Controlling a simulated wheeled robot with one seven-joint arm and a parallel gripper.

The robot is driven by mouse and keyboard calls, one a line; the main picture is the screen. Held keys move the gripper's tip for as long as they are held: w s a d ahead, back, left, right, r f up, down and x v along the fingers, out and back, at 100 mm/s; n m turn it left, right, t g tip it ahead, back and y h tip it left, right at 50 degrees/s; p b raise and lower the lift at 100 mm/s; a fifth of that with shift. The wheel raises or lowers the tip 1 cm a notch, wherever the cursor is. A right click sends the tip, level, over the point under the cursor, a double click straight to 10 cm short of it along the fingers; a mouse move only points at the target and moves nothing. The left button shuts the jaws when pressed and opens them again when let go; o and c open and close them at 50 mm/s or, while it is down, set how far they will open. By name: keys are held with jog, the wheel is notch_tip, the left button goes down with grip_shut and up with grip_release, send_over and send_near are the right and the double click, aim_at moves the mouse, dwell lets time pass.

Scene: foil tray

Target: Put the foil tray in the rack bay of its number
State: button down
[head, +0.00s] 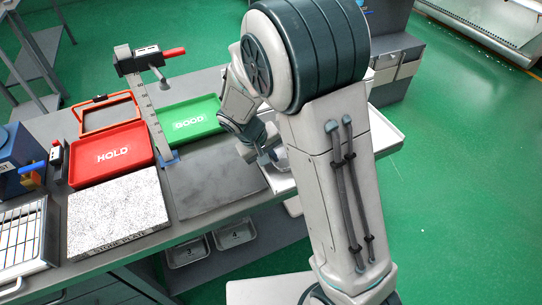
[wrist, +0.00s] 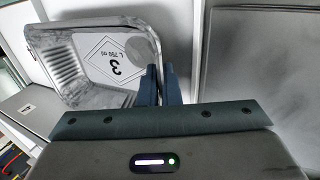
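The foil tray (wrist: 45,42) shows in the wrist view, silvery with ribbed walls and a white label bearing a 3 and "750 ml". My gripper (wrist: 161,88) has its two blue-grey fingers close together at the tray's right rim, which runs down between them. They look shut on that rim. In the head view my gripper (head: 265,159) is at the right end of the table, and my arm hides most of the foil tray.
A white tray (head: 385,126) lies at the table's right end. Left of it are a dark slab (head: 212,185), the green GOOD tray (head: 190,105), the red HOLD tray (head: 110,150), a speckled stone plate (head: 115,212) and an upright gauge post (head: 148,110).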

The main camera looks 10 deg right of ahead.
jog(key=shift+f, duration=0.15)
jog(key=c, duration=1.6)
grip_release()
jog(key=shift+o, duration=0.2)
jog(key=v, duration=1.4)
jog(key=shift+b, duration=0.35)
jog(key=shift+d, duration=0.15)
jog(key=s+d+r+m+t+y, duration=0.1)
jog(key=s+d+r+m+y, duration=0.1)
jog(key=s+d, duration=1.1)
jog(key=s+m+y, duration=0.1)
jog(key=s+y, duration=0.1)
jog(key=s, duration=0.1)
jog(key=shift+s+m+t, duration=0.15)
jog(key=shift+m+t, duration=0.15)
